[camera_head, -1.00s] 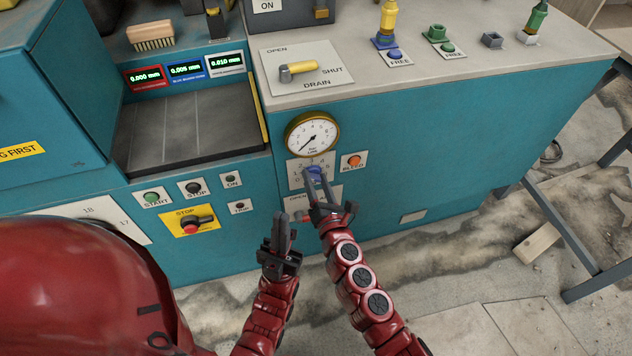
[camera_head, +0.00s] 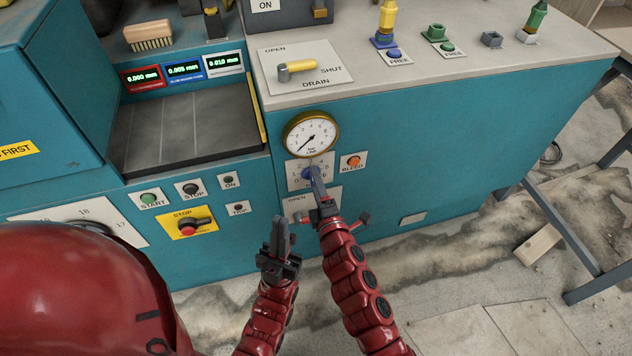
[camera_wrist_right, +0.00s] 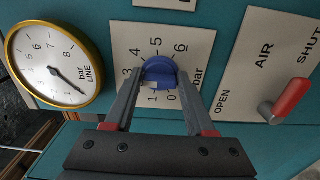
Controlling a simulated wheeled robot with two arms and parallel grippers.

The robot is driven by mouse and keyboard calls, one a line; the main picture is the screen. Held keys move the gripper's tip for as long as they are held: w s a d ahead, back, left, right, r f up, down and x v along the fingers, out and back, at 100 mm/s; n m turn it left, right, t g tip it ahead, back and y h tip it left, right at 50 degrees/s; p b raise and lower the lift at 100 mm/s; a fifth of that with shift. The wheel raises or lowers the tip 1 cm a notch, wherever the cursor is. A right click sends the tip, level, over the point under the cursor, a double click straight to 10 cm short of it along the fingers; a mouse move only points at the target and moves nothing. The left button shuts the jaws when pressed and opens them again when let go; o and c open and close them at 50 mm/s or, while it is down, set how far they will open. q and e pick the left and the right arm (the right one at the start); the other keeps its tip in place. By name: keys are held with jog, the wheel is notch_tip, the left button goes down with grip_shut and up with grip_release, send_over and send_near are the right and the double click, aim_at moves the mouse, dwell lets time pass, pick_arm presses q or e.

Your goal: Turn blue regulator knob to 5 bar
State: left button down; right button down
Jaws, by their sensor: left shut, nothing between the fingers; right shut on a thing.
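The blue regulator knob (camera_head: 308,174) sits on a white scale plate on the teal cabinet front, below a round brass-rimmed gauge (camera_head: 311,134). In the right wrist view the knob (camera_wrist_right: 159,73) lies between the two fingers of my right gripper (camera_wrist_right: 160,84), which is shut on it. The scale numbers 0 to 6 run around it; a pale mark on the knob's lower edge shows near the 1. The gauge needle in the right wrist view (camera_wrist_right: 52,66) points near 1. My left gripper (camera_head: 281,222) is shut and empty, below and left of the knob.
A red AIR lever (camera_wrist_right: 291,100) on an OPEN/SHUT plate is beside the scale plate. An orange BLEED button (camera_head: 354,161) is just right of the knob. START and STOP buttons and a red-and-black switch (camera_head: 190,226) are to the left. The cabinet front further right is mostly bare.

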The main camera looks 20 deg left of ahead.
jog(key=shift+a+m+p, duration=0.15)
jog(key=shift+m+p, duration=2.15)
jog(key=shift+m, duration=5.5)
jog(key=c, duration=0.7)
grip_release()
jog(key=o, duration=0.4)
jog(key=shift+f, duration=0.15)
